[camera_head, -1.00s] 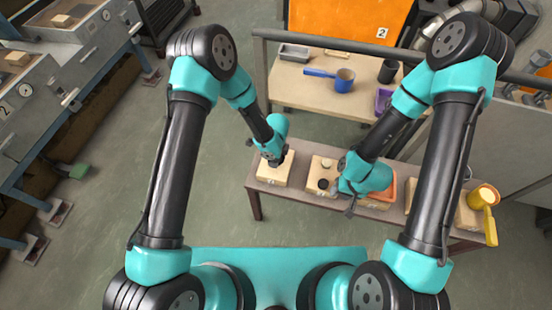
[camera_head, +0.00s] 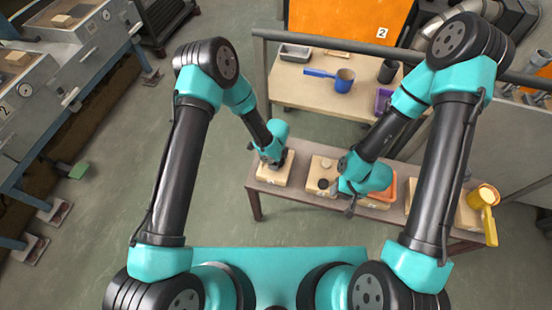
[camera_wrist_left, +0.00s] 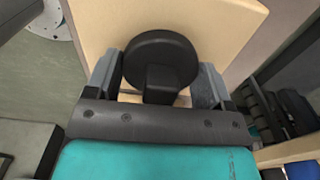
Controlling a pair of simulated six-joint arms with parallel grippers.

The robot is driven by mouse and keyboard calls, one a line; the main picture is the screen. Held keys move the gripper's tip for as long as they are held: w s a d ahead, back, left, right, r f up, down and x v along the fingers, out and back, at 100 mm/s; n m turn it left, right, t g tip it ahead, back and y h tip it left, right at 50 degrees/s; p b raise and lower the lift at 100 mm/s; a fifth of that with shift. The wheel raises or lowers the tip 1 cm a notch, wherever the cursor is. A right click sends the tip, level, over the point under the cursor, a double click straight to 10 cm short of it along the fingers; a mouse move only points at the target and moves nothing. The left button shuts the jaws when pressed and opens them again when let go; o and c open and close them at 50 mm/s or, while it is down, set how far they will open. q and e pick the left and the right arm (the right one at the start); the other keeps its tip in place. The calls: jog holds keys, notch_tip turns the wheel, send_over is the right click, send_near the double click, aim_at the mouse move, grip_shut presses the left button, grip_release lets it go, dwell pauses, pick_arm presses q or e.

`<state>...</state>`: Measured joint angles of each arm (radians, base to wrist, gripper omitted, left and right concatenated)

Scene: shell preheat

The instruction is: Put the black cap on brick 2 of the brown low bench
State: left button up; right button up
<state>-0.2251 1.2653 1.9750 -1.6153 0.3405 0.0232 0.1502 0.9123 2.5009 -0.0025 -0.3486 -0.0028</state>
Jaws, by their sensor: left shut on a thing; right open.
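The brown low bench (camera_head: 298,179) carries several pale bricks in a row. My left gripper (camera_head: 271,163) is over the leftmost brick (camera_head: 271,178). In the left wrist view, that gripper (camera_wrist_left: 158,85) is shut on the knob of a round black cap (camera_wrist_left: 160,48), with the pale brick (camera_wrist_left: 205,22) behind it. I cannot tell whether the cap touches the brick, and I can read no brick number. The second brick (camera_head: 312,178) has a dark round spot and a pale round piece on it. My right gripper (camera_head: 350,207) is open, low by the bench's front edge.
An orange tray (camera_head: 389,187) sits behind my right gripper, and a yellow pot (camera_head: 482,195) is at the bench's right end. A rear table (camera_head: 300,95) holds a blue-handled pot (camera_head: 344,81) and other containers.

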pick_arm(q)
jog(key=shift+f, duration=0.1)
jog(key=o, duration=0.9)
notch_tip(320, 180, up, 12)
dwell(0.3)
jog(key=shift+a, duration=0.1)
dwell(0.5)
jog(key=s+a+f+n+h, duration=0.1)
jog(key=s+a+n+h, duration=0.1)
jog(key=s+a+n, duration=0.7)
jog(key=s+a+f+n+h, duration=0.1)
jog(key=s+a+f+n, duration=0.1)
jog(key=s+a+n, duration=0.7)
jog(key=a+n, duration=0.4)
jog(key=shift+s+a+f+n+t+h, duration=0.2)
jog(key=shift+f+n+t+h, duration=0.1)
jog(key=shift+n+t+h, duration=0.1)
